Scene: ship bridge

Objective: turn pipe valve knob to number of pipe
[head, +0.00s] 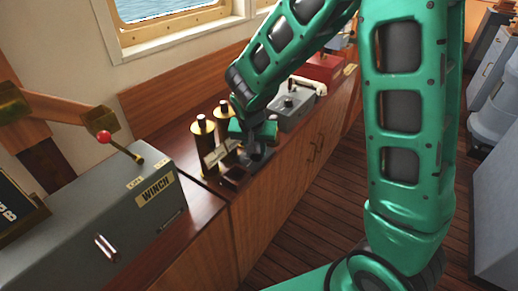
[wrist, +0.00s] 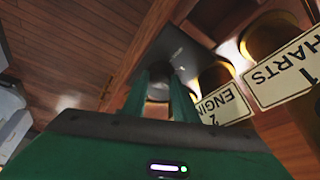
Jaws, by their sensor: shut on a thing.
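My gripper (head: 258,145) reaches down over the cabinet top beside the brass pipes. In the wrist view its two green fingers (wrist: 161,92) are closed around a dark knob (wrist: 160,88) on a dark plate (wrist: 183,48). The fingers hide most of the knob, and I cannot read its pointer or setting. Two brass-topped pipes (head: 203,128) (head: 225,112) stand left of the gripper. In the wrist view, one label (wrist: 290,70) reads "CHARTS 1" and another (wrist: 226,104) reads "ENGIN", partly cut off, with 2.
A grey winch box (head: 110,210) with a red-tipped lever (head: 104,137) stands at the front left. A grey control box (head: 292,108) and a red box (head: 322,68) stand farther back on the cabinet. Open wooden floor (head: 300,220) lies to the right.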

